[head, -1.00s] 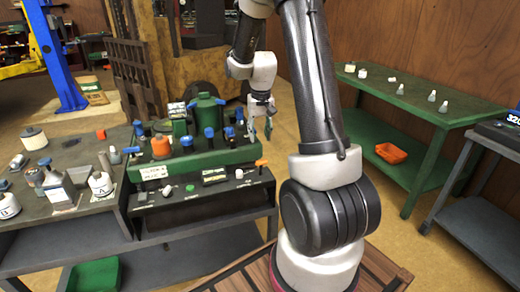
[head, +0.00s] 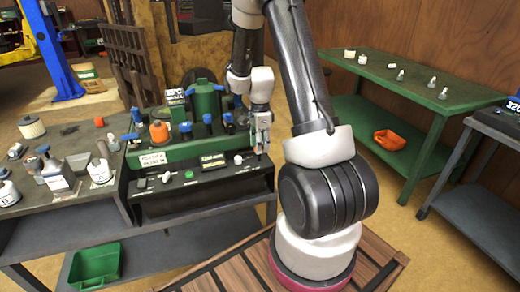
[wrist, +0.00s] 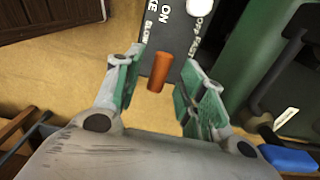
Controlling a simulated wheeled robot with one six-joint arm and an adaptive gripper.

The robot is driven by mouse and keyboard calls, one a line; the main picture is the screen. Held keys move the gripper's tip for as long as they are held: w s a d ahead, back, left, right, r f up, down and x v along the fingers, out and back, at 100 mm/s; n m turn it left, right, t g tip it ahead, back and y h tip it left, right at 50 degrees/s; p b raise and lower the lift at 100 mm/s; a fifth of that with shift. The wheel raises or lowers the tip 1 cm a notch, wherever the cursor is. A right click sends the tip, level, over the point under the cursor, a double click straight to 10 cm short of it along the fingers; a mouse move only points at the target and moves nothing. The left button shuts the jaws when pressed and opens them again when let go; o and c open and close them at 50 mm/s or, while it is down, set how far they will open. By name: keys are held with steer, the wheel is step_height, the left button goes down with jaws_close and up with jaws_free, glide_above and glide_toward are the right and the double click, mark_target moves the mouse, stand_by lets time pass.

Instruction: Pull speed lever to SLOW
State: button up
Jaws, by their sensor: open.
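The green machine (head: 165,152) stands on a dark bench and carries a black control panel (head: 210,166) along its front. In the wrist view, the panel (wrist: 168,50) reads ON, OFF, SLOW and FAST. An orange lever (wrist: 160,72) sticks out at the panel's end, near the SLOW and FAST lettering. My gripper (wrist: 163,63) is open, with one finger on each side of the orange lever, and a gap shows on both sides. In the head view, my gripper (head: 261,150) is at the panel's right end and hides the lever.
A blue part (wrist: 289,158) lies at lower right in the wrist view. A green table (head: 440,98) stands at right; floor between is clear.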

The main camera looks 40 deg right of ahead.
steer(key=shift+f, duration=1.3)
steer(key=shift+c, duration=0.2)
